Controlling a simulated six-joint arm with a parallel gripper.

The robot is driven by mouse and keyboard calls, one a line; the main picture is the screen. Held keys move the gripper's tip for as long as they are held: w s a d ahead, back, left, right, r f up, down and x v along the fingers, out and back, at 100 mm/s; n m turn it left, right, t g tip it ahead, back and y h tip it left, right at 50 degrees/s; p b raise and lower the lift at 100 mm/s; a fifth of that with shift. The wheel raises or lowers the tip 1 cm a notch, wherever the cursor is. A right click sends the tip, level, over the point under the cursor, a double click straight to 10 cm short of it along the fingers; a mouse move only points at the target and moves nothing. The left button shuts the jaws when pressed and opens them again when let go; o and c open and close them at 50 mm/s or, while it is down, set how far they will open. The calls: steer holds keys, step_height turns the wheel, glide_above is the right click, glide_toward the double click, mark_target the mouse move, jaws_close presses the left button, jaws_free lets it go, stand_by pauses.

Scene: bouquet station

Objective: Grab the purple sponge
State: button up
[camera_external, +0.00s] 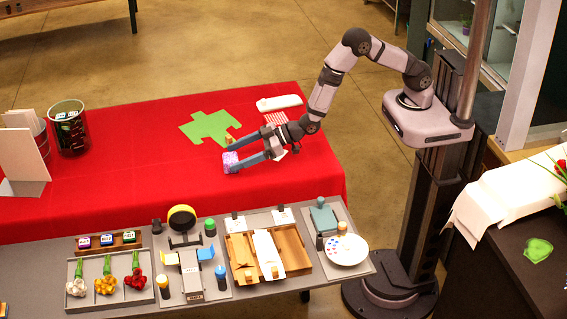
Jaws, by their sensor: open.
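The purple sponge (230,161) lies on the red tablecloth near the middle of the table. It is a small speckled block. My gripper (228,152) reaches in from the right with its two fingers spread. The fingertips are at the sponge, one near its far side and one over its near side. I cannot tell whether the fingers touch it. Part of the sponge is hidden by the near finger.
A green cut-out sheet (209,126) lies just behind the sponge. A white item (279,102) and a red-striped piece (275,118) lie farther back. A dark bucket (69,128) stands at left. A grey bench with flowers (105,282) and a paint palette (346,249) runs along the front. Red cloth left of the sponge is clear.

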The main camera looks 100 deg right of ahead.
mark_target(235, 157)
steer(key=shift+w+f, duration=0.3)
steer(key=shift+w, duration=0.35)
steer(key=c, duration=1.1)
steer(key=shift+r, duration=0.15)
steer(key=shift+r+b, duration=1.3)
steer(key=shift+r, duration=3.6)
